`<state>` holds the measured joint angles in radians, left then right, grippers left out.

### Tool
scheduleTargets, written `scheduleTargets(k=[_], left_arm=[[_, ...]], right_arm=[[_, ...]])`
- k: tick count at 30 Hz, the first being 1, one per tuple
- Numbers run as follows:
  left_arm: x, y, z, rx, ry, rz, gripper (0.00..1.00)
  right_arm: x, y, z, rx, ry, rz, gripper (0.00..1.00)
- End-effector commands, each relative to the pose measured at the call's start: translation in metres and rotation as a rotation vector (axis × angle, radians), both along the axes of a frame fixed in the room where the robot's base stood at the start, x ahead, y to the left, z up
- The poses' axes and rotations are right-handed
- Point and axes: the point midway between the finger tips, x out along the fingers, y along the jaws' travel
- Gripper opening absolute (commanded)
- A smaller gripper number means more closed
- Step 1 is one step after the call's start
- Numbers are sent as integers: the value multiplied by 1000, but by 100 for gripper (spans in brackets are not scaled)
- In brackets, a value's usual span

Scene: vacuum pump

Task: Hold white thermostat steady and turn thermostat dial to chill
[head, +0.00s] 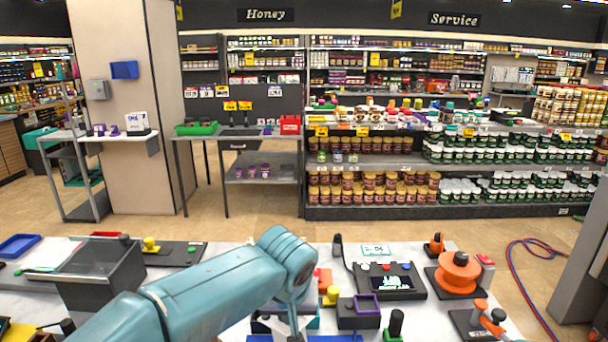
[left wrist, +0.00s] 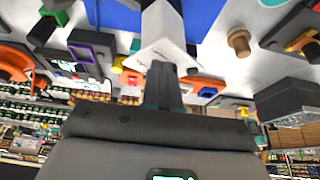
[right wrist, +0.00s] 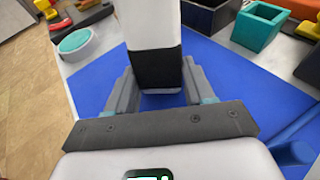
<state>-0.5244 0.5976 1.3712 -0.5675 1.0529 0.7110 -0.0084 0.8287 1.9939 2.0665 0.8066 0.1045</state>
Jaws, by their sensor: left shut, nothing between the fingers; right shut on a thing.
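In the right wrist view a white block with a dark lower part, apparently the white thermostat (right wrist: 150,25), stands between the fingers of my right gripper (right wrist: 157,90), which is shut on it. It is over a blue mat (right wrist: 225,75). In the left wrist view my left gripper (left wrist: 163,68) is shut and empty, its tips at or just before the white thermostat (left wrist: 160,52); I cannot tell whether they touch. The dial and its markings cannot be made out.
The table is crowded. A dark bin (head: 100,272) stands left, a dark control panel (head: 390,281) and an orange spool (head: 458,272) right. A teal box (right wrist: 258,28) and a round teal-topped dish (right wrist: 75,42) lie near the mat. Store shelves stand beyond.

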Motion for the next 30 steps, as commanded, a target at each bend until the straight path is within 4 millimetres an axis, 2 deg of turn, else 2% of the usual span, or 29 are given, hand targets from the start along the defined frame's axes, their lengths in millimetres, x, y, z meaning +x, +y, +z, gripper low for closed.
scheduleTargets(k=[10,19,30], left_arm=[[1,1,1,-1,-4,1,0],[-7,2,4,-1,-4,1,0],[-2,2,50,-2,-5,0,0]], right_arm=[[-1,0,-1,-3,1,1,36],[0,0,0,-1,0,-1,35],[1,0,1,0,-2,-2,35]])
